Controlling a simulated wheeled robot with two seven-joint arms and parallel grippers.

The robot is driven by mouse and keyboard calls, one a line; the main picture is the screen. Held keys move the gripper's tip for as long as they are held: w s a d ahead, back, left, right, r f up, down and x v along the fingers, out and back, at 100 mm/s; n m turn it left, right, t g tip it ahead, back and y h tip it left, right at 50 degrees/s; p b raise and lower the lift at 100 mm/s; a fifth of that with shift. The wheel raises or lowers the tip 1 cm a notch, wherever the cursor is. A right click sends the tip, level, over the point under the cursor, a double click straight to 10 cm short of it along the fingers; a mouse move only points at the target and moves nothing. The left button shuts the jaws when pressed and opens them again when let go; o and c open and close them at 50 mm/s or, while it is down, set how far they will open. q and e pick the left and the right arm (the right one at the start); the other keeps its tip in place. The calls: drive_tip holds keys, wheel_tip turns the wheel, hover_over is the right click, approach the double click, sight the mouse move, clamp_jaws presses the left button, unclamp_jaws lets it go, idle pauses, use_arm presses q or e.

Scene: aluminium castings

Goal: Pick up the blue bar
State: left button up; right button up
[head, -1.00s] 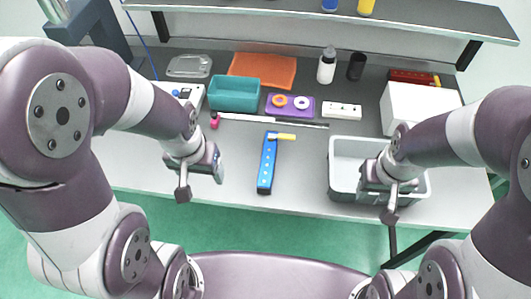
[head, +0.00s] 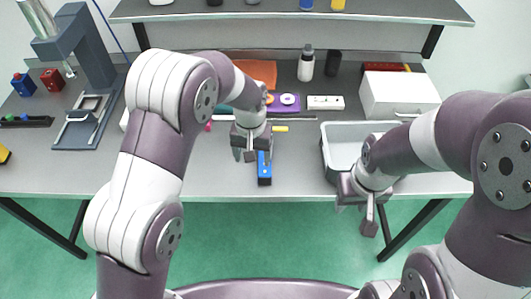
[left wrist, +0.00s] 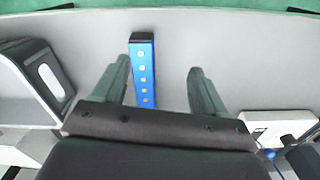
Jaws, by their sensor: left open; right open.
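The blue bar (head: 264,170) lies on the grey table near its front edge, partly hidden in the head view by my left gripper (head: 252,156). In the left wrist view, the blue bar (left wrist: 142,72) has a row of pale dots and a black end, and it shows between the two fingers of my left gripper (left wrist: 158,75), closer to the left finger. That gripper is open and empty, over the bar; its height above it is hard to tell. My right gripper (head: 360,205) is open and empty in front of the grey bin at the table's front edge.
The grey bin (head: 328,165) stands right of the bar. A purple tray (head: 290,108) with rings, a white power strip (head: 325,103) and a yellow item (head: 280,129) lie behind. A white box (head: 398,98) is at back right. The table's front is clear left of the bar.

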sight(264, 173)
use_arm(q)
drive_tip(key=w+d, duration=0.1)
drive_tip(key=w, duration=0.1)
drive_tip(key=w+d, duration=0.1)
drive_tip(key=d, duration=0.1)
drive_tip(key=shift+w, duration=0.4)
drive_tip(key=shift+r+n+b, duration=0.2)
drive_tip(key=shift+n+b, duration=0.2)
drive_tip(key=shift+n, duration=0.6)
drive_tip(key=f+p, duration=0.1)
drive_tip(key=f, duration=0.2)
drive_tip(key=f+p, duration=0.1)
drive_tip(key=f, duration=0.2)
drive_tip(key=w+f+p, duration=0.1)
drive_tip(key=f, duration=0.2)
drive_tip(key=shift+f+p, duration=0.25)
drive_tip(key=shift+p, duration=0.05)
drive_tip(key=shift+w+f, duration=0.15)
drive_tip(key=shift+f, duration=0.2)
drive_tip(key=shift+w+f, duration=0.1)
use_arm(e)
wheel_tip(264, 173, up, 2)
drive_tip(key=shift+r, duration=0.25)
